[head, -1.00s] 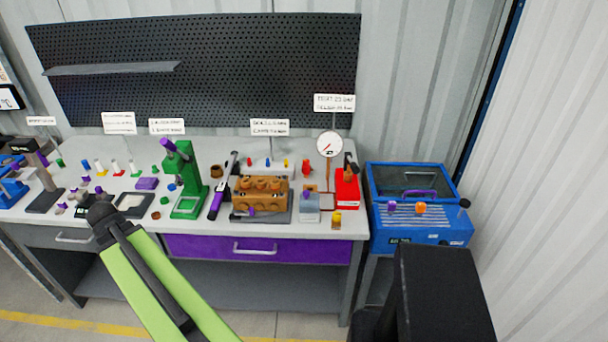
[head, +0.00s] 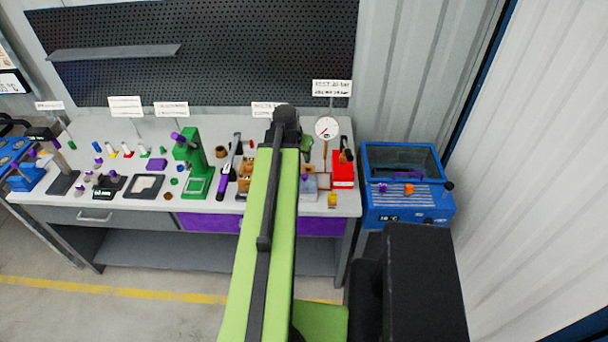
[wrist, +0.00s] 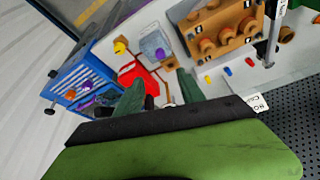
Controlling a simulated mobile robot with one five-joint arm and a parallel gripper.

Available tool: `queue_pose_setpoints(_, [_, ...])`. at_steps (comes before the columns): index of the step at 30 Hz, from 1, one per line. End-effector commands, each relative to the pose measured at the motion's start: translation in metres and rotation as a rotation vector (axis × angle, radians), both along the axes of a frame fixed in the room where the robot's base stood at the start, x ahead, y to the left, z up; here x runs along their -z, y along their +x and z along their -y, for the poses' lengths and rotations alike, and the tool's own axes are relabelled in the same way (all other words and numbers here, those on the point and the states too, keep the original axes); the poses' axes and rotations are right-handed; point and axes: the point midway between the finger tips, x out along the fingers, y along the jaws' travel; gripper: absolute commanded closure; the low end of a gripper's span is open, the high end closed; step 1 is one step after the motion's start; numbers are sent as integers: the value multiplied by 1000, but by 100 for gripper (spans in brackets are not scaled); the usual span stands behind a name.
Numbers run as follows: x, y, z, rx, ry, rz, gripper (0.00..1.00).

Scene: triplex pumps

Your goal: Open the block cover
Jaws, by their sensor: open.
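A blue box (head: 368,196) stands at the right end of the bench. Which part the task calls the block cover is not certain; a brown block (head: 245,172) with round bosses is on the bench, mostly hidden behind my arm in the head view. The wrist view shows the brown block (wrist: 218,28) at upper right and the blue box (wrist: 72,78) at left. My gripper (wrist: 160,92) is open and empty, its dark green fingers apart, over the bench and short of both.
A red unit (wrist: 138,75), a clear bluish container (wrist: 155,47) and a yellow-capped part (wrist: 120,47) stand between block and box. A dial gauge (head: 327,128) rises near the red unit. A green press (head: 196,165) stands left of my arm. The pegboard (head: 200,60) is behind.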

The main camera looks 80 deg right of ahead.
Motion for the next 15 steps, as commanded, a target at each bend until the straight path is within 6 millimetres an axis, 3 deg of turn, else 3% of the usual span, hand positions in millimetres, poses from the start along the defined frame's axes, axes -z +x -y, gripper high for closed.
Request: queue_pose_setpoints(15, [105, -6, 39, -1, 1, 1, 54])
